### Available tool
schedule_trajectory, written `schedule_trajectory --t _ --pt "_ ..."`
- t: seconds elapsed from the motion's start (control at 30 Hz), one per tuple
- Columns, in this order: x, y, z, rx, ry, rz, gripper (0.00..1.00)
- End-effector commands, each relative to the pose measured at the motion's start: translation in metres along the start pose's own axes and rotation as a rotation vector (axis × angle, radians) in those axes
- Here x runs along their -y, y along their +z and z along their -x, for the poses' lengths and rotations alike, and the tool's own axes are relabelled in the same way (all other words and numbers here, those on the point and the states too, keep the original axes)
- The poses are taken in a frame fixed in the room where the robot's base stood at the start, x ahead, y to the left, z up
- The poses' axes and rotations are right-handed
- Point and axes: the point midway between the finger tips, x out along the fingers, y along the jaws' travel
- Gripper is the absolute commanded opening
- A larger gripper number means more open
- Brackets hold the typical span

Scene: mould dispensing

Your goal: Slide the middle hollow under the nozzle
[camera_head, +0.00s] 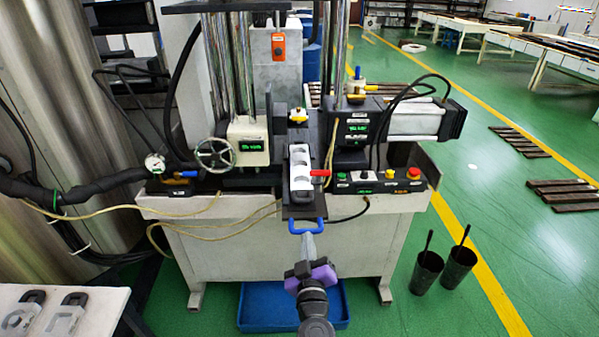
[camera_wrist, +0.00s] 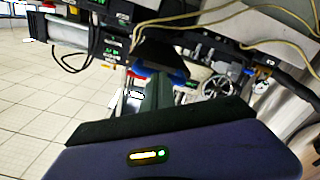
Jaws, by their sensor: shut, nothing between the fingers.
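The mould (camera_head: 290,178) is a long grey block with a row of pale hollows. It lies lengthwise on a dark slide plate (camera_head: 300,213) in the middle of the machine. A blue handle (camera_head: 318,229) is at the plate's near end. A yellow-topped fitting (camera_head: 298,115) stands at the mould's far end; I cannot tell if it is the nozzle, nor which hollow lies under it. My gripper (camera_head: 308,240) is shut and empty, its tips at or very near the blue handle. Contact is unclear. The wrist view is tilted and mostly filled by my gripper's purple body.
A red lever (camera_head: 320,173) sticks out right of the mould. A control box with buttons (camera_head: 380,180) is on the right, a handwheel (camera_head: 214,155) on the left. A blue tray (camera_head: 260,310) lies on the floor below. Two dark buckets (camera_head: 427,273) stand at right.

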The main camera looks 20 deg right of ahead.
Motion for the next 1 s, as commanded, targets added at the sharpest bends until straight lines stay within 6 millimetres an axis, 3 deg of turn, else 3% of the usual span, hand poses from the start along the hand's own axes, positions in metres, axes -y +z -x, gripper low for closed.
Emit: schedule_trajectory --t 0.27,1.0 --pt "0.0 0.001 -0.003 0.0 0.0 0.0 0.0" --pt "0.001 0.001 -0.05 -0.001 0.001 -0.001 0.0"
